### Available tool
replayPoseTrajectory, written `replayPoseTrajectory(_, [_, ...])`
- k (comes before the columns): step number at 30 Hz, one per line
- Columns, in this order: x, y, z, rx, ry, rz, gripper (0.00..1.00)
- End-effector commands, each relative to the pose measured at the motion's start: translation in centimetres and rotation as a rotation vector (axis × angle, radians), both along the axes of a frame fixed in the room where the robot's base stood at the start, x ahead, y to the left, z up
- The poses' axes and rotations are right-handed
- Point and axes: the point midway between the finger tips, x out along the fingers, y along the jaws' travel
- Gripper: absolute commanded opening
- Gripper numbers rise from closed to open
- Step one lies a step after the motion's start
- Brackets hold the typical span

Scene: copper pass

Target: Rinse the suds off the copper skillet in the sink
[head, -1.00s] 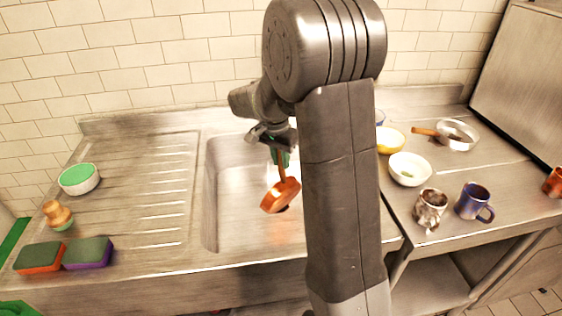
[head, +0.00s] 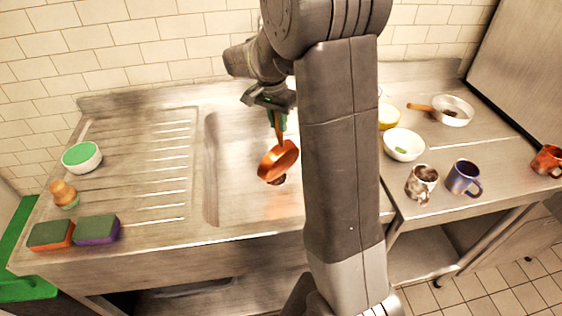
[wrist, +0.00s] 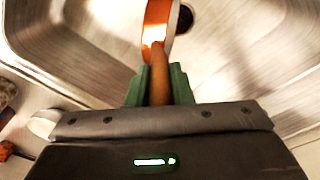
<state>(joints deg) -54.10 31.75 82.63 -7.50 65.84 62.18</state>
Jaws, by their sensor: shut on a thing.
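The copper skillet (head: 279,160) hangs tilted over the sink basin (head: 235,195) in the head view, its pan low and its handle up. My gripper (head: 277,122) is shut on the skillet's handle. In the wrist view the green fingers of my gripper (wrist: 160,85) close on the brown handle, and part of the copper skillet (wrist: 158,22) shows beyond them. No suds can be made out on the part that shows. The dark drain (wrist: 184,18) is beside the skillet in the wrist view. My arm hides the right part of the sink and any tap.
The ribbed drainboard (head: 150,170) left of the sink is clear in the middle. Two sponges (head: 97,230), a wooden-handled brush (head: 63,194) and a green-topped tub (head: 82,157) lie along its left. On the right stand a white bowl (head: 403,145), a blue mug (head: 463,177) and other dishes.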

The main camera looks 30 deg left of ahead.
Motion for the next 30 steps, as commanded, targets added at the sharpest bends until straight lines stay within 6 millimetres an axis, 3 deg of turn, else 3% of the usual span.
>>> replayPoseTrajectory(30, [0.1, 0.1, 7.2, 0.002, -0.002, 0.000, 0.00])
